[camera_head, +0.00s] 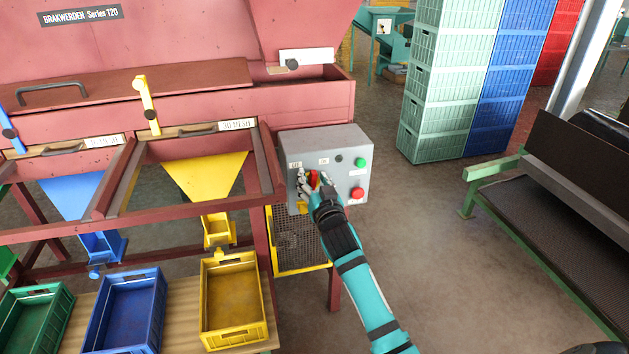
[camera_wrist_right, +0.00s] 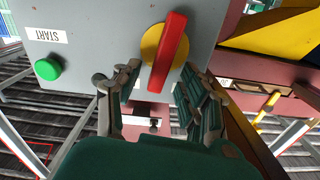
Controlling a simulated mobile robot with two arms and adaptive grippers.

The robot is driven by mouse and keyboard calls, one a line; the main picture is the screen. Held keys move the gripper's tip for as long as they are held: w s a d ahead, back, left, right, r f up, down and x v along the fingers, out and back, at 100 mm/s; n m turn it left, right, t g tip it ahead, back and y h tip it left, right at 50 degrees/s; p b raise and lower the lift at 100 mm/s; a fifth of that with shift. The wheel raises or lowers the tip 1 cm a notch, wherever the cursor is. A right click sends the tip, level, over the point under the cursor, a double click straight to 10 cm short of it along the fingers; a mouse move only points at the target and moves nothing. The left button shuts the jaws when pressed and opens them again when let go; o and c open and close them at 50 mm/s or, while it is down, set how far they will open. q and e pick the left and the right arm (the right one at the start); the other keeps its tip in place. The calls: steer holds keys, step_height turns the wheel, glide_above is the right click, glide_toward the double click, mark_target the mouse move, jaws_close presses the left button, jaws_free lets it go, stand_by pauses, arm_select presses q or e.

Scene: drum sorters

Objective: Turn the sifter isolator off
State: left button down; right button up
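The isolator is a red rotary handle on a yellow disc (camera_wrist_right: 153,42), mounted on the grey control box (camera_head: 325,145). In the right wrist view the red handle (camera_wrist_right: 168,50) points nearly up and down the picture, leaning slightly. In the head view the red handle (camera_head: 314,179) is partly hidden by my gripper. My right gripper (camera_head: 316,187) is at the lower left of the box front. In the right wrist view its fingers (camera_wrist_right: 163,70) are spread, one each side of the handle's near end, with gaps visible. My left gripper is not in view.
The box also carries a green button (camera_head: 361,162), labelled START in the wrist view, and a red button (camera_head: 357,193). The red sifter frame (camera_head: 265,195) stands left, with a yellow crate (camera_head: 232,262) below. A conveyor (camera_head: 580,190) is at right; floor between is clear.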

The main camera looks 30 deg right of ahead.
steer(key=shift+d, duration=0.1)
steer(key=c, duration=0.5)
